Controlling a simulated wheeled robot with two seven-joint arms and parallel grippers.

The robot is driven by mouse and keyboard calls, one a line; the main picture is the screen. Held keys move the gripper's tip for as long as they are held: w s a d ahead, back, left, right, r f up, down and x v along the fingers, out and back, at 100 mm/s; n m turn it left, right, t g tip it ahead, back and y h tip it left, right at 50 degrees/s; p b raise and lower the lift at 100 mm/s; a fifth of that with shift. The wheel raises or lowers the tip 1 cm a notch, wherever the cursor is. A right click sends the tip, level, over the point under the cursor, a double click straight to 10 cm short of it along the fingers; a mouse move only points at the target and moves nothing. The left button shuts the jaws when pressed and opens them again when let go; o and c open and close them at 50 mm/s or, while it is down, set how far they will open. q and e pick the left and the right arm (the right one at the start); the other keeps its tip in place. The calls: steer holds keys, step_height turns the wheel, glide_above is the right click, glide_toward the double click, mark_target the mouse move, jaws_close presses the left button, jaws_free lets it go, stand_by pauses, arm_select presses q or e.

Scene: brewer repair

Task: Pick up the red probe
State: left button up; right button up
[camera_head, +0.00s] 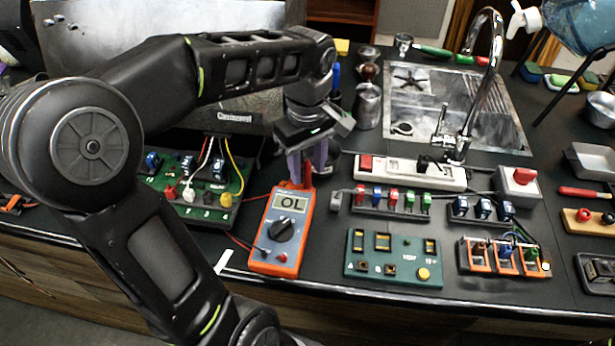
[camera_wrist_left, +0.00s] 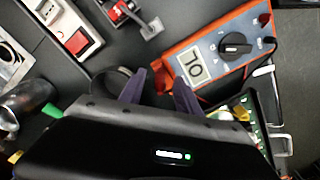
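The orange multimeter (camera_head: 283,230) lies on the dark counter with a grey face, a black dial and a display reading OL. It also shows in the left wrist view (camera_wrist_left: 225,45). My left gripper (camera_head: 307,168) points down just behind the meter's top end. Its purple fingers (camera_wrist_left: 158,84) stand apart in the left wrist view. A red piece, apparently the red probe (camera_wrist_left: 160,78), shows between the fingers; most of it is hidden. In the head view red also shows at the fingertips. I cannot tell whether the fingers touch it. My right gripper is not in view.
A green board with coloured parts (camera_head: 200,195) stands left of the meter. A dark green panel (camera_head: 393,258) lies to the right. A white power strip (camera_head: 410,172) lies behind it, before the sink (camera_head: 455,100). A dark mug stands close beside the gripper.

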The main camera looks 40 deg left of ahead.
arm_select(q)
jaws_close()
stand_by(0.3)
steer(key=shift+r, duration=0.15)
stand_by(0.3)
steer(key=shift+r, duration=0.35)
step_height(320, 180, up, 4)
steer(key=shift+r, duration=0.2)
step_height(320, 180, up, 4)
steer(key=shift+f+p, duration=0.15)
steer(key=shift+p, duration=1.05)
steer(key=shift+r+p, duration=0.55)
